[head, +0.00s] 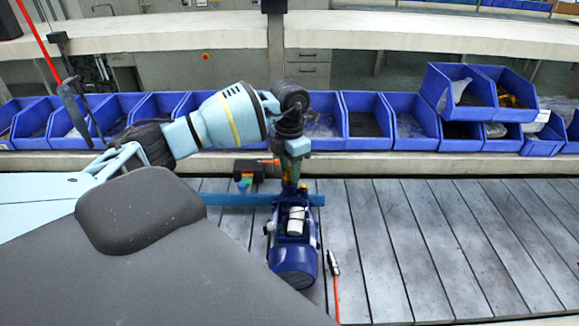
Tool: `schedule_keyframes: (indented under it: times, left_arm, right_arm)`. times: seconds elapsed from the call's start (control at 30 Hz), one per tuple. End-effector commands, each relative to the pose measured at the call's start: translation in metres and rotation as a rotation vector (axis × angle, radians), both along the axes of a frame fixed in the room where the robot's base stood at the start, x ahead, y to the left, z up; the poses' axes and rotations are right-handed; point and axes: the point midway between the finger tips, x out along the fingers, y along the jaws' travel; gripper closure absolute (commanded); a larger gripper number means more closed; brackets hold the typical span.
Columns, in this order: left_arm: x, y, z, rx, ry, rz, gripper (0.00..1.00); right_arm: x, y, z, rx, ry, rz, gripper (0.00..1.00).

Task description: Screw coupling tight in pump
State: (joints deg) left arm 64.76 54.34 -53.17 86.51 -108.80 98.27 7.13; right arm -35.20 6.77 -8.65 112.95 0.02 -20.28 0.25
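A dark blue pump (295,262) with a white cylindrical part on its upper side lies on the slatted bench. My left arm reaches in from the left and bends down. My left gripper (291,178) points downward at the far end of the pump. Small yellow-brass parts show around its fingertips. I cannot tell which of them is the coupling, whether it sits in the pump's port, or whether the fingers are closed on it. My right gripper is not in view.
A flat blue bar (240,199) lies behind the pump. A small dark block with coloured parts (248,178) stands left of the gripper. A tool with a red hose (334,268) lies right of the pump. Blue bins (410,122) line the back. The slats on the right (450,240) are clear.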

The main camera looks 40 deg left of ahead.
Motion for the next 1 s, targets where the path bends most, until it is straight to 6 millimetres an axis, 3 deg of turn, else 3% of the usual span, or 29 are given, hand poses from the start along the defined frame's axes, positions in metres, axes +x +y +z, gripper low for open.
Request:
schedule_keyframes:
  times: [0.67, 0.97, 1.0]
  left_arm:
    - [0.0003, 0.0001, 0.0019, 0.0, -0.001, 0.038, 0.61]
    - [0.0003, 0.0001, 0.0018, 0.0, -0.001, 0.038, 0.99]
    - [0.0002, 0.0002, 0.0018, 0.0, -0.001, 0.038, 1.0]
  right_arm:
    - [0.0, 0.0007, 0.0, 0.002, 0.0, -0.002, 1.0]
    - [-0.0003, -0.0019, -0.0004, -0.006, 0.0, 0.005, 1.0]
    - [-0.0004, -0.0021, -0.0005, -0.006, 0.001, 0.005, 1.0]
